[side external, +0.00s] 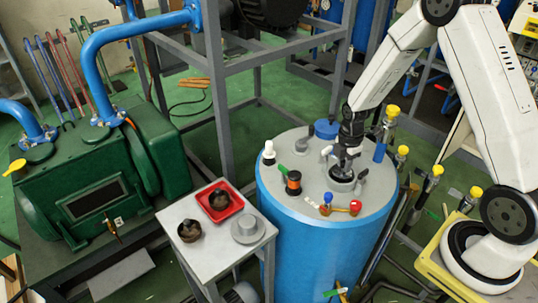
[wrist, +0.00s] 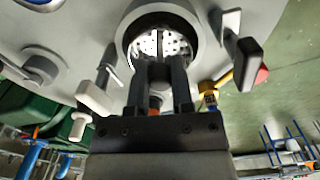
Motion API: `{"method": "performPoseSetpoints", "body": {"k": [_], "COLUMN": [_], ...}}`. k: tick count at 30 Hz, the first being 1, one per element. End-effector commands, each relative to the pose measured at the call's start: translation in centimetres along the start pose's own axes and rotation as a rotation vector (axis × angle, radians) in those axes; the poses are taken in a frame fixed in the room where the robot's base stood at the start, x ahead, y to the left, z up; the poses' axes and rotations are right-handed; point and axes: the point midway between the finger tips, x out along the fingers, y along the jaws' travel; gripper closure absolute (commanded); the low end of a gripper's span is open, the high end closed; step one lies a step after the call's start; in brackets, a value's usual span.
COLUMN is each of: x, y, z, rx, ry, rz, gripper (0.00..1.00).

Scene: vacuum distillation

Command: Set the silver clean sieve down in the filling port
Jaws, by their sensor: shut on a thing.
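My gripper (side external: 347,160) points down over the filling port (side external: 341,184), a dark-rimmed round opening on top of the blue vessel. In the wrist view my gripper (wrist: 162,68) is shut on the silver sieve (wrist: 175,44), a bright perforated disc. There the sieve appears within the dark ring of the port (wrist: 196,22); the fingers hide its middle and near side. In the side view the sieve is mostly hidden by the gripper and the rim. I cannot tell whether it touches the port's seat.
Valves and fittings surround the port, including an orange-black one (side external: 293,183) and a red-blue handle (side external: 340,208). A small table (side external: 212,258) at left holds a red tray (side external: 235,206), a dark round part (side external: 190,231) and a grey flanged piece (side external: 247,229). A metal frame stands behind.

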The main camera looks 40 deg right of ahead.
Motion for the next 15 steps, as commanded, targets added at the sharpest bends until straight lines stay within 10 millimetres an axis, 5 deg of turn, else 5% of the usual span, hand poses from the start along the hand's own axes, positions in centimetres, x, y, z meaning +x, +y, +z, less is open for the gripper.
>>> {"method": "performPoseSetpoints", "body": {"k": [15], "x": [0.44], "y": [0.00], "z": [0.00], "rx": [0.000], "ry": [0.000], "rz": [0.000], "gripper": [1.00]}}
